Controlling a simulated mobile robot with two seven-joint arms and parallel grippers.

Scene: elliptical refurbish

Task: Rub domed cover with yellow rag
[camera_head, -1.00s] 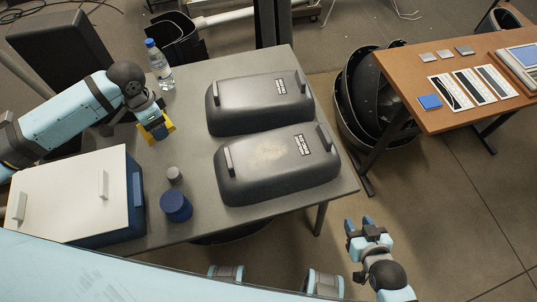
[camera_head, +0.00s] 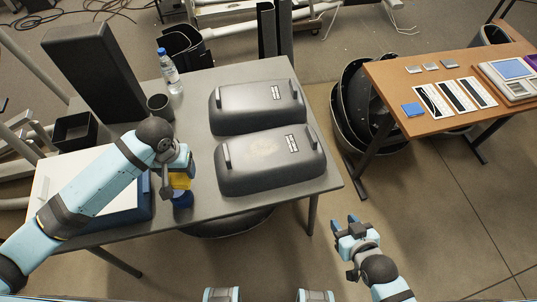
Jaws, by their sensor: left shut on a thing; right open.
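Two dark grey domed covers lie on the grey table, the far cover (camera_head: 255,108) and the near cover (camera_head: 262,168). Each has a handle at either end and a small white label. The near cover shows a pale, dusty patch on top. My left gripper (camera_head: 180,178) is shut on the yellow rag (camera_head: 181,182), left of the near cover and apart from it. The rag is partly hidden by the gripper. My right gripper (camera_head: 350,226) is open and empty, off the table's front right side, over the floor.
A blue jar (camera_head: 183,200) stands just below the rag. A white-lidded blue box (camera_head: 110,217) is at the left, partly behind my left arm. A water bottle (camera_head: 169,72) and dark cup (camera_head: 159,107) stand at the back left. A brown table (camera_head: 440,122) is at right.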

